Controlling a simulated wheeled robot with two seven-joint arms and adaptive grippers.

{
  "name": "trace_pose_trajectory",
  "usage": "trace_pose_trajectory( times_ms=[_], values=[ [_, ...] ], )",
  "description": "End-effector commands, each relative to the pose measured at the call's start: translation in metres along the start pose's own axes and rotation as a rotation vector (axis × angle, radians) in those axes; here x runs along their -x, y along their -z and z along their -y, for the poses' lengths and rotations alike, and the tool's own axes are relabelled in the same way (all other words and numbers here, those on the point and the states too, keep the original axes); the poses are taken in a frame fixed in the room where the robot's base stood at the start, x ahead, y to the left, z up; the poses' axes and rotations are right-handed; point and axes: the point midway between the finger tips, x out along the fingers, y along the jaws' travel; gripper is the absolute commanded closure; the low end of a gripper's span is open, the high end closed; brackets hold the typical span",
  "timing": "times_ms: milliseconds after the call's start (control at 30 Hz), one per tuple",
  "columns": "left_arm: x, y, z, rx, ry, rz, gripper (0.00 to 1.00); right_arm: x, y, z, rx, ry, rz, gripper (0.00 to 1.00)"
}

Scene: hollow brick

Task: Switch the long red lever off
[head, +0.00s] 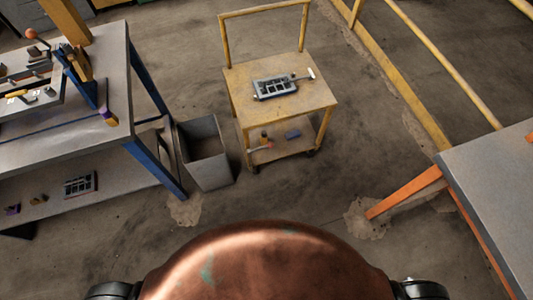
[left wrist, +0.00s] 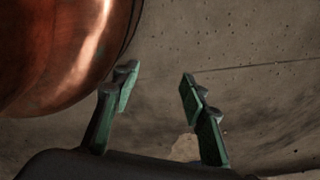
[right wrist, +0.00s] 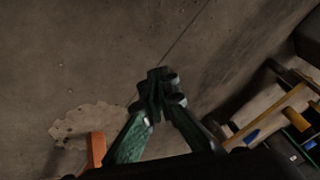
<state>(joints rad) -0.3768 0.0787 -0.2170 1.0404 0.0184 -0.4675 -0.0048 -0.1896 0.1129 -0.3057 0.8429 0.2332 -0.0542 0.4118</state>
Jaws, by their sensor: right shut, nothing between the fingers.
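No lever in view can be clearly told as long and red. In the head view a red-orange ball knob (head: 32,33) shows at the far left, above the workbench; whether it belongs to a lever I cannot tell. A grey device (head: 275,88) with dark openings lies on the yellow cart, with a thin rod and pale end piece (head: 310,73) at its right. My left gripper (left wrist: 158,78) is open and empty, beside my copper-coloured body. My right gripper (right wrist: 161,83) is shut and empty above the floor. Neither gripper shows in the head view.
The yellow cart (head: 318,94) stands ahead, with small items on its lower shelf. A grey bin (head: 205,150) stands between it and the blue-legged workbench (head: 60,138) at left. A grey table (head: 490,185) with orange legs is at right. Floor in front of the cart is clear.

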Motion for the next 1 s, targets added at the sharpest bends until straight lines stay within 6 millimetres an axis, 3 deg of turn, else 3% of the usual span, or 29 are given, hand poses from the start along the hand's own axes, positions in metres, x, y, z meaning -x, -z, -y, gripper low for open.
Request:
trace_pose_trajectory(
  times_ms=[33, 200, 300, 500, 700, 833, 1000],
  values=[
    [-0.015, 0.01, -0.006, 0.006, -0.01, -0.004, 0.6, -0.033, 0.028, 0.026, -0.105, 0.069, -0.064, 1.0],
    [-0.005, 0.06, -0.022, 0.02, -0.039, -0.031, 0.6, -0.073, 0.131, 0.131, -0.525, 0.363, -0.218, 1.0],
    [0.01, 0.085, -0.03, 0.028, -0.059, -0.046, 0.6, -0.081, 0.179, 0.19, -0.775, 0.56, -0.242, 1.0],
    [0.053, 0.123, -0.041, 0.042, -0.094, -0.068, 0.6, -0.074, 0.247, 0.29, -1.256, 0.951, -0.141, 1.0],
    [0.095, 0.142, -0.046, 0.048, -0.118, -0.082, 0.6, -0.055, 0.279, 0.347, -1.586, 1.204, 0.043, 1.0],
    [0.112, 0.148, -0.047, 0.049, -0.125, -0.09, 0.6, -0.046, 0.288, 0.362, -1.687, 1.275, 0.117, 1.0],
    [0.119, 0.15, -0.047, 0.049, -0.126, -0.094, 0.6, -0.04, 0.293, 0.367, -1.716, 1.299, 0.141, 1.0]
  ],
)
